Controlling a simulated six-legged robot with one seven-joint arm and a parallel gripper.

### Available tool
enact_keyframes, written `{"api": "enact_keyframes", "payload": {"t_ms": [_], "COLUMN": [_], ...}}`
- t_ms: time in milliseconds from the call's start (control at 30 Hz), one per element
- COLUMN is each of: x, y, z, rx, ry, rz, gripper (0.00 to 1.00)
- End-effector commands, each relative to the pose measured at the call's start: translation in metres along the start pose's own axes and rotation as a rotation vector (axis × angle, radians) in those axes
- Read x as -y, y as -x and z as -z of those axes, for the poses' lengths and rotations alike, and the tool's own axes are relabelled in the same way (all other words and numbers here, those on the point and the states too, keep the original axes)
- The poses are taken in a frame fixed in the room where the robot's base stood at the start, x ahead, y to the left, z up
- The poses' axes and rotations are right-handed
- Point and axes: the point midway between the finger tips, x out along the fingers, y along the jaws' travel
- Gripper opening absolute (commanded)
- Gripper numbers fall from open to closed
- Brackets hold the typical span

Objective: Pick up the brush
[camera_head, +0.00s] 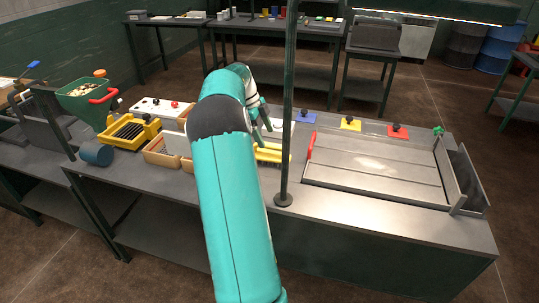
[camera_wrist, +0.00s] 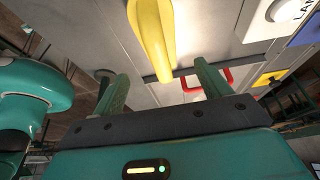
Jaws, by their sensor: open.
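The brush (camera_head: 270,152) is yellow and lies on the grey workbench, just right of my arm and left of the dark post. My arm hides part of it. In the wrist view a long yellow piece (camera_wrist: 153,38), which looks like the brush handle, runs down from the top edge toward the space between my fingers. My gripper (camera_wrist: 160,75) is open, with its two green fingers on either side of the line of that handle. It appears empty; whether it touches the handle is unclear. In the head view my gripper (camera_head: 262,112) is partly hidden behind my arm.
A dark upright post (camera_head: 288,110) stands close right of my gripper. A metal tray (camera_head: 375,180) with a red handle fills the right side. Blue, yellow (camera_head: 350,124) and red knobbed plates lie behind. Wooden boxes, a yellow rack (camera_head: 130,132) and a blue cup (camera_head: 96,153) are left.

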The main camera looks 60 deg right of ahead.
Motion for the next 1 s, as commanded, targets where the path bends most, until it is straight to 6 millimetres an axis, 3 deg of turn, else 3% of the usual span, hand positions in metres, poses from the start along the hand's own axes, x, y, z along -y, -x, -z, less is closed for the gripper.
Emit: {"api": "enact_keyframes", "payload": {"t_ms": [600, 867, 1000], "x": [0.001, 0.001, 0.001], "y": [-0.073, -0.076, -0.076], "z": [-0.003, -0.003, -0.003], "rx": [0.001, 0.001, 0.001], "ry": [0.003, 0.003, 0.003], "rz": [-0.001, 0.002, 0.002], "gripper": [0.76, 0.76, 0.51]}}
